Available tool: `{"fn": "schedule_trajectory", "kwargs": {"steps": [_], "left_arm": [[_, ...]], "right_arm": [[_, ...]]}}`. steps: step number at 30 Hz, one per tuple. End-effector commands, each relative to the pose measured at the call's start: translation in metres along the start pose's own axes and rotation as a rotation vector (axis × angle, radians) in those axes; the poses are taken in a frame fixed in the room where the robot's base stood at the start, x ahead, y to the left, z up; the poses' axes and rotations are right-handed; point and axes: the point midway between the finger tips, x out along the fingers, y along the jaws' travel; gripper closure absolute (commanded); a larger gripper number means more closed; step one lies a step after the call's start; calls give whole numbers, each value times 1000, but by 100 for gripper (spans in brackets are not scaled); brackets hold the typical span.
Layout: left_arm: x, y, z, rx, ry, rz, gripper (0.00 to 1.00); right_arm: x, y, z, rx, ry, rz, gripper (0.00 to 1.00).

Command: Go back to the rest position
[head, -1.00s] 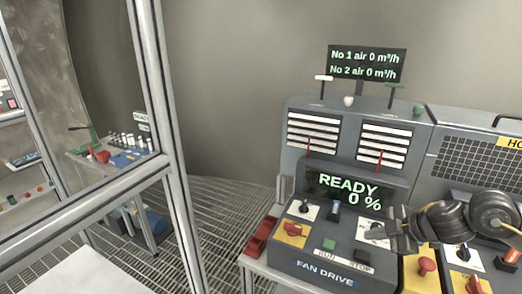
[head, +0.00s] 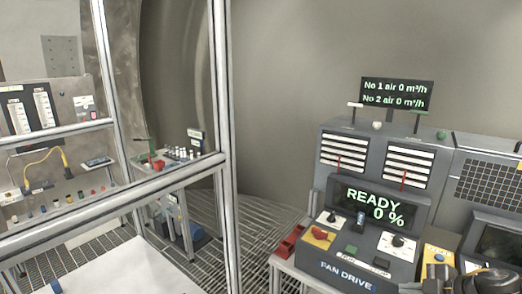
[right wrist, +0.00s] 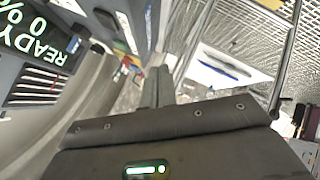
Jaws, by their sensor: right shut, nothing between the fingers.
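My right gripper shows in the right wrist view (right wrist: 158,88), its two dark fingers together with nothing between them. In the head view only dark parts of my right arm show at the bottom right edge, in front of the fan drive console (head: 352,252). The console display reads READY 0 %. The same display also shows, tilted, at the left of the right wrist view (right wrist: 35,35). The gripper is apart from the console's controls as far as I can see. My left gripper is not in view.
A metal frame post (head: 222,150) and rail stand left of the console, with a white tabletop (head: 130,270) below. A red tray (head: 289,243) sits at the console's left side. Grating floor between is clear.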

Motion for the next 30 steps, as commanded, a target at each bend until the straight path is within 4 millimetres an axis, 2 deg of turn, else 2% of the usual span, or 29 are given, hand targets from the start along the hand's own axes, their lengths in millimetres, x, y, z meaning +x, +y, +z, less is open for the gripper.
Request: {"fn": "schedule_trajectory", "kwargs": {"steps": [5, 11, 14, 17, 20, 24, 30], "left_arm": [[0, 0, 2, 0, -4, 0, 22], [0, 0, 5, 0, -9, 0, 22], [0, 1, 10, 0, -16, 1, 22], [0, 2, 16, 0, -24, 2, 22], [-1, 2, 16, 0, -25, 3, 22], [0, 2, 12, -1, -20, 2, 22], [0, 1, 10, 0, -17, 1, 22]], "right_arm": [[28, -21, -18, 17, 38, 47, 100], [59, -57, -38, 98, 57, 136, 100], [71, -82, -46, 184, 42, 189, 100], [79, -117, -48, 327, -16, 239, 100], [75, -162, -39, 513, -131, 263, 100], [61, -221, -22, 733, -303, 234, 100], [34, -294, -9, 960, -501, 138, 100]]}}
